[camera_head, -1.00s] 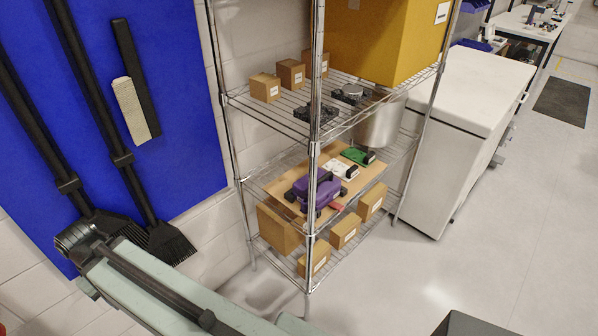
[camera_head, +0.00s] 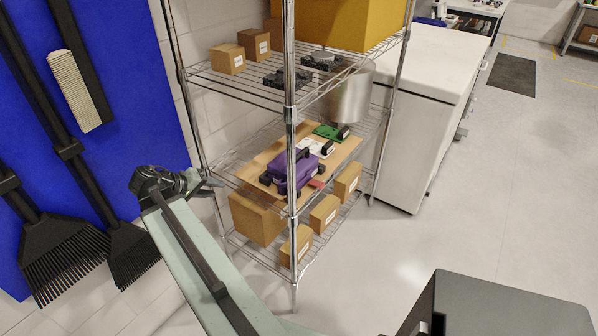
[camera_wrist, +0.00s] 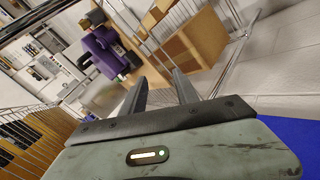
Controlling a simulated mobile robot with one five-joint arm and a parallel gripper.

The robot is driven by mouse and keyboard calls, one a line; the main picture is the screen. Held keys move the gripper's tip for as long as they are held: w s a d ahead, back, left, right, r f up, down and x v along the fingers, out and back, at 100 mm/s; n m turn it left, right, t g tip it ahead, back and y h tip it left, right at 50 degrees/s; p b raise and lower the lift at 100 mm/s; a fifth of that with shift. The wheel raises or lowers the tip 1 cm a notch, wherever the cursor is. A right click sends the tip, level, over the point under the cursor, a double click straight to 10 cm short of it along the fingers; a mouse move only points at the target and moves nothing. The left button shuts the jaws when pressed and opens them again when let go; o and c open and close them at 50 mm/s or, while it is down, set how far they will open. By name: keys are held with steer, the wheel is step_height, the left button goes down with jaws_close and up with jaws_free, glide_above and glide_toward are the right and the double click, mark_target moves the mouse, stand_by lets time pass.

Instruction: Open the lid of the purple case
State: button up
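The purple case (camera_head: 280,170) sits on a tan board (camera_head: 343,152) on the middle wire shelf. A chrome post crosses in front of part of it. Its lid looks closed, though it is small here. The case also shows in the wrist view (camera_wrist: 100,54), tilted in the picture, beyond the fingertips. My gripper (camera_head: 209,184) is left of the case in the head view, by the rack's left side, apart from the case. The wrist view shows its two fingers (camera_wrist: 158,78) spread with nothing between them.
The rack's front post (camera_head: 290,110) stands before the case. A white card and a green board (camera_head: 327,131) lie behind it. Cardboard boxes (camera_head: 324,212) stand on the bottom shelf. Brushes hang on the blue panel (camera_head: 150,110) at left.

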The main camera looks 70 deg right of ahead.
steer(key=s+d+m+g+h+b, duration=0.2)
steer(key=s+d, duration=0.6)
steer(key=d, duration=0.1)
steer(key=m+g+h+b, duration=0.2)
steer(key=g, duration=0.2)
glide_toward(300, 153)
steer(key=x, duration=0.2)
steer(key=shift+s+d+f, duration=0.1)
steer(key=shift+d+f, duration=0.1)
steer(key=shift+f, duration=0.05)
steer(key=b+x, duration=0.1)
steer(key=x, duration=0.6)
steer(key=shift+s+d+f, duration=0.15)
steer(key=shift+d+f, duration=0.1)
steer(key=shift+d, duration=0.05)
jaws_close()
